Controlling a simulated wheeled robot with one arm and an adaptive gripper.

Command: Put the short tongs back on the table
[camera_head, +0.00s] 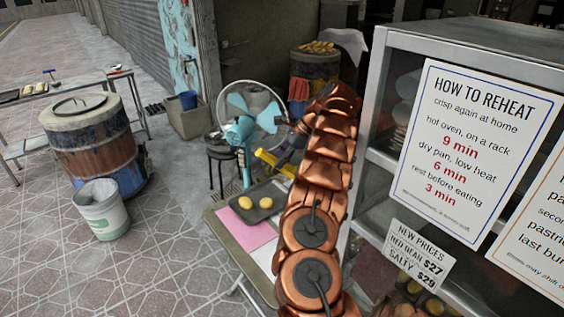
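My arm's copper links run up the middle of the view. My gripper (289,150) is a dark shape at the arm's far end, partly hidden by the arm and small. A yellow bar-like piece (273,164) shows beside it, above the table; I cannot tell whether it is part of the tongs or of my gripper. The short tongs cannot be clearly made out. The near table (258,268) has a dark tray (247,217) with two yellow buns (245,202) and a pink sheet (243,238). My arm covers the table's right part.
A teal fan (241,130) stands behind the table. A glass-sided cabinet (372,150) with price signs fills the right. A barrel oven (92,150), white bucket (103,210) and another table (130,100) stand at left. Open tiled floor lies front left.

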